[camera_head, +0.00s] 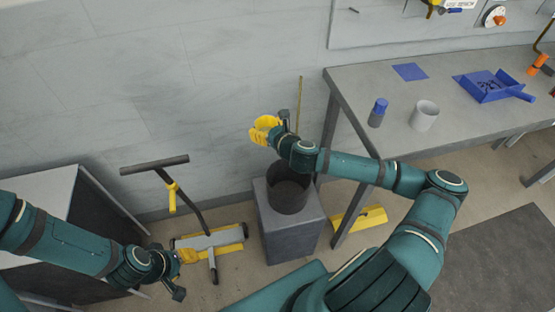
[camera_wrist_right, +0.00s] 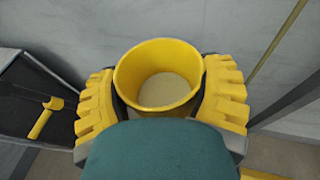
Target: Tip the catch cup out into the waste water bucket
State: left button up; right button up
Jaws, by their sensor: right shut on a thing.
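A yellow catch cup (camera_wrist_right: 160,78) is held between the yellow fingers of my right gripper (camera_wrist_right: 162,92), its open mouth facing the right wrist camera. A pale round area shows inside; I cannot tell whether it is bare bottom or contents. In the head view the right gripper (camera_head: 265,129) is behind and above the dark bucket (camera_head: 287,195), slightly to its left. The cup is hard to make out there. The bucket stands upright on a grey block (camera_head: 290,238), its rim partly hidden by my right arm. My left gripper (camera_head: 180,262) is low at the left; its opening is unclear.
A grey table (camera_head: 350,85) at right carries a blue-capped bottle (camera_head: 378,112), a pale cup (camera_head: 424,116), a blue mat (camera_head: 410,72) and a blue tray (camera_head: 488,84). A T-handled tool (camera_head: 185,185) stands left of the block. A yellow object (camera_head: 358,219) lies on the floor.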

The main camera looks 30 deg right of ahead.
jog(key=s+d+f+n+y+p, duration=0.1)
jog(key=s+f+p, duration=0.1)
jog(key=s+f, duration=0.5)
notch_tip(320, 180, down, 4)
jog(key=shift+d+r, duration=0.1)
jog(key=shift+d, duration=0.1)
jog(key=shift+s, duration=0.1)
